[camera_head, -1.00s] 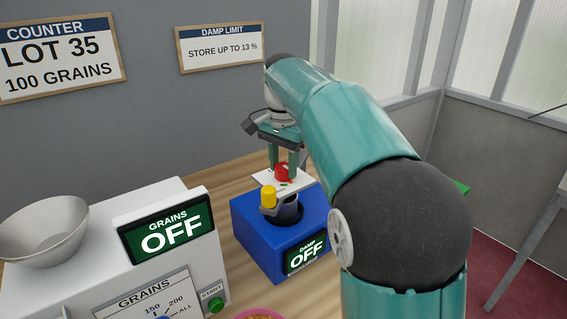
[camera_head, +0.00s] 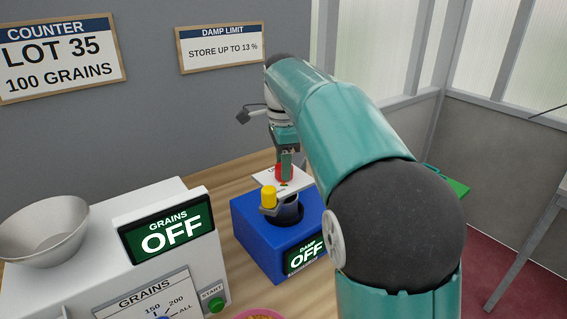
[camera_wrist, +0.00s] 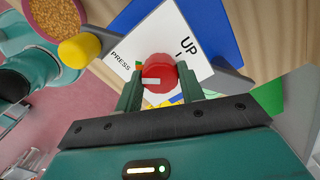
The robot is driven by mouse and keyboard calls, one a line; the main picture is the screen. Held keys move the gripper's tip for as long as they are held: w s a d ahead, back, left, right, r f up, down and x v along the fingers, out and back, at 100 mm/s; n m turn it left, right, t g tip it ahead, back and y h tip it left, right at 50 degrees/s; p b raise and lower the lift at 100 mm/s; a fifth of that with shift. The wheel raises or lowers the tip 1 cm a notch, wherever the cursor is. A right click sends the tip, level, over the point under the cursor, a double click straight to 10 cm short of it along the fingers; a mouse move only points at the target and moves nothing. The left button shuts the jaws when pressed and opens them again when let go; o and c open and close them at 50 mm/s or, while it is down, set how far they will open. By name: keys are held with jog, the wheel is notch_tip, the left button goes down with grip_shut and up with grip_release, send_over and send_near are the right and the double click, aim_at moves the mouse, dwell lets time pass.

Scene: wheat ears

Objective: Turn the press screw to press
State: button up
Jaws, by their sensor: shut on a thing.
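The red press screw (camera_wrist: 160,74) stands on a white plate marked PRESS and UP (camera_wrist: 190,40) in the wrist view. A white line on the knob points left in that view. My gripper (camera_wrist: 160,88) is shut on the screw, a green finger at each side. In the head view my gripper (camera_head: 285,165) comes down from above onto the screw (camera_head: 281,172). The plate sits over the blue damp meter (camera_head: 262,240), whose display (camera_head: 306,254) reads DAMP OFF. A dark round cup shows below the plate, partly hidden.
A yellow knob (camera_head: 268,196) stands close in front of the plate. The white grain counter (camera_head: 100,270) with display GRAINS OFF (camera_head: 166,228) and a grey bowl (camera_head: 45,235) stands left. A pink bowl of grain (camera_wrist: 55,25) is nearby. A green object (camera_head: 447,182) lies right.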

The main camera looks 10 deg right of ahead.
jog(key=shift+a+r, duration=0.1)
dwell(0.3)
jog(key=o, duration=1)
jog(key=shift+c, duration=0.2)
notch_tip(320, 180, up, 14)
jog(key=shift+s, duration=0.1)
